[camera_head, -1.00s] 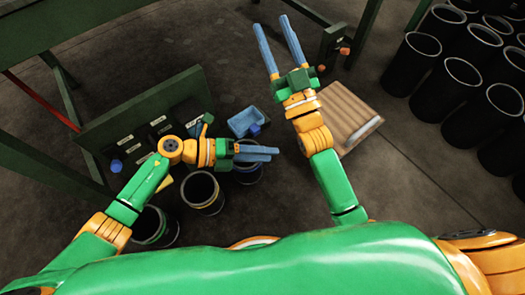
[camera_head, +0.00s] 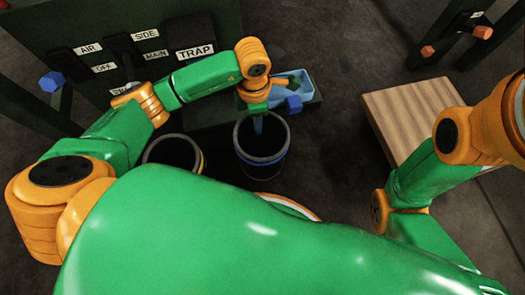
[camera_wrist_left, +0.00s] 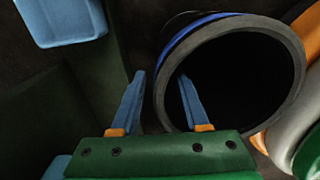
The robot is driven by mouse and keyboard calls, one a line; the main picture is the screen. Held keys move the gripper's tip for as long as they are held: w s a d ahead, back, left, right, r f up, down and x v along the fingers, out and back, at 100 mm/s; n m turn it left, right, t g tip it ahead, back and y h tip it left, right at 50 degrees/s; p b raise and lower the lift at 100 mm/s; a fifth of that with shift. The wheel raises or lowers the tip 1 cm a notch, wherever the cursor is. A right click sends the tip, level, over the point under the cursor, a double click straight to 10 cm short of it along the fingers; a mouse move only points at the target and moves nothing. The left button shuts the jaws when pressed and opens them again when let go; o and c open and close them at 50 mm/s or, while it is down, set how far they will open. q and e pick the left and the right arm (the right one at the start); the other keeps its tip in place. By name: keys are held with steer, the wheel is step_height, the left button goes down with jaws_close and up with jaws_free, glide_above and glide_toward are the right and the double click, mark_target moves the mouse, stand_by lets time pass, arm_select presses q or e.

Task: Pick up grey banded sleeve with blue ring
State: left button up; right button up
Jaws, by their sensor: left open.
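The grey banded sleeve with the blue ring (camera_head: 280,165) stands upright on the floor, open end up, in the middle of the head view. In the left wrist view the same sleeve (camera_wrist_left: 294,50) shows a dark round opening, a grey rim and a blue ring below it. My left gripper (camera_wrist_left: 160,76) is open over its near-left rim. One blue finger lies over the opening and the other outside the wall, so they straddle the rim; contact cannot be told. In the head view the left gripper (camera_head: 258,127) points down at the sleeve. My right gripper is out of view.
Another dark sleeve (camera_head: 204,162) with a yellow band stands close to the left, partly hidden by my body. A blue tray (camera_head: 303,82) lies behind the sleeve. A dark labelled panel (camera_head: 70,30) stands at back left, and a wooden pallet (camera_head: 405,105) at right.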

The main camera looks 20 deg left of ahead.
arm_select(q)
steer(key=shift+f, duration=0.3)
jaws_close()
stand_by(1.2)
